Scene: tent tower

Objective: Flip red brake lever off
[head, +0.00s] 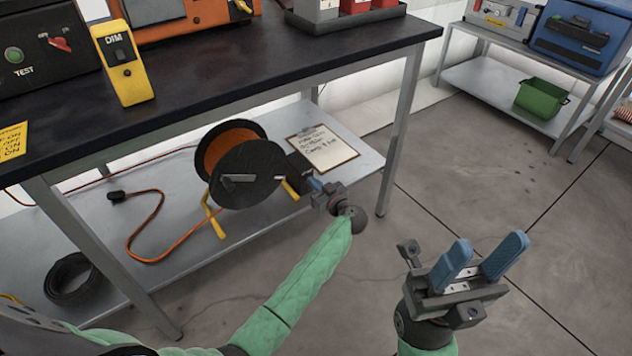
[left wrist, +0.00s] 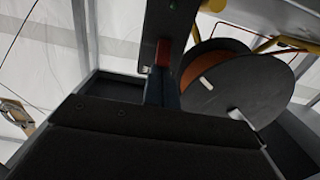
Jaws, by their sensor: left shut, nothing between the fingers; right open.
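In the left wrist view a small red piece (left wrist: 163,52), which looks like the brake lever, sits on a dark box (left wrist: 172,22) with a green dot. My left gripper (left wrist: 162,75) is shut and empty, its blue fingertips right at the red piece; I cannot tell whether they touch. In the head view my left gripper (head: 313,183) is beside the dark box (head: 299,166), right of the cable reel (head: 248,175); the red piece cannot be made out there. My right gripper (head: 490,250) is open and empty over the floor at the right.
The reel stands on the lower shelf (head: 80,240) under a dark workbench (head: 250,55). A clipboard (head: 323,147) lies near my left gripper. A bench leg (head: 398,135) stands to its right. An orange cable (head: 150,235) and black coil (head: 72,278) lie left.

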